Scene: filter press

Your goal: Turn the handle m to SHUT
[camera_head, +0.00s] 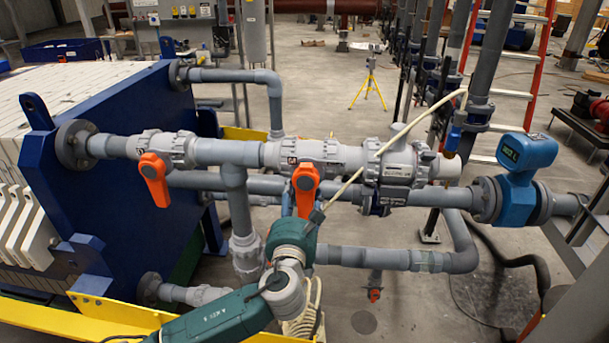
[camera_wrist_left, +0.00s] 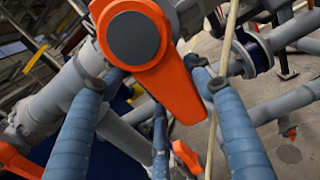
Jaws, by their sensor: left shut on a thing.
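An orange valve handle (camera_head: 304,188) with a dark round cap hangs down from the middle grey valve on the upper pipe. No letter m can be read on it. In the left wrist view the handle (camera_wrist_left: 175,85) is large and slants down to the right between the two blue-grey fingers. My left gripper (camera_head: 309,214) comes up from below and is shut on this handle. It also shows in the left wrist view (camera_wrist_left: 160,88). The fingers hide part of the handle's lower end in the head view. My right gripper is not in view.
Another orange handle (camera_head: 154,180) hangs on the valve to the left. A pale cable (camera_head: 350,181) crosses in front of the pipes close to my gripper. A lower grey pipe (camera_head: 365,258) runs right of my wrist. A blue flow meter (camera_head: 520,170) stands at the right.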

